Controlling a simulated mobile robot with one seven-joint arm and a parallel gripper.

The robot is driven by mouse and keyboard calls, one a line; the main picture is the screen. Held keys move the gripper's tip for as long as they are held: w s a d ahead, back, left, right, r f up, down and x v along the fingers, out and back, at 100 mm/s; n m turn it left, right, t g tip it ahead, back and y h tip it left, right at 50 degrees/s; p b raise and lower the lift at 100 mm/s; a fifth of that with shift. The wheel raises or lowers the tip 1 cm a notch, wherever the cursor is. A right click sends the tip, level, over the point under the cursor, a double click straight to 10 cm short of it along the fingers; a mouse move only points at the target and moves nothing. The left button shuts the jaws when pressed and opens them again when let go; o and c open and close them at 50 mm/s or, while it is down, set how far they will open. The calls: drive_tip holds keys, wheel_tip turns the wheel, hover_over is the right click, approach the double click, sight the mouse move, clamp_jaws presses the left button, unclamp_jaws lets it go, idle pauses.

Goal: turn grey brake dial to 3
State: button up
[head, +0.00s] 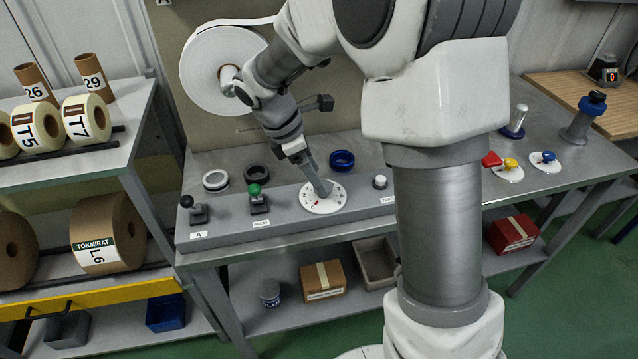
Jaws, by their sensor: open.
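The brake dial is a round white plate (335,204) with dark markings and a little red on its face, set on the sloped grey console. My gripper (322,189) reaches down from the upper left, with its fingers at the middle of the dial. The fingers cover the dial's centre, so the grey knob and its pointer are largely hidden. My gripper is open; whether the fingers touch the knob cannot be told. The numbers on the plate are too small to read surely.
On the console, a black-knobbed lever (197,213) and a green-knobbed lever (258,200) stand left of the dial, and a white button (380,182) stands right. A blue ring (342,160) lies behind. A white roll (215,75) hangs above the bench.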

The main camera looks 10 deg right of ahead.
drive_tip(key=shift+x, duration=1.25)
clamp_jaws()
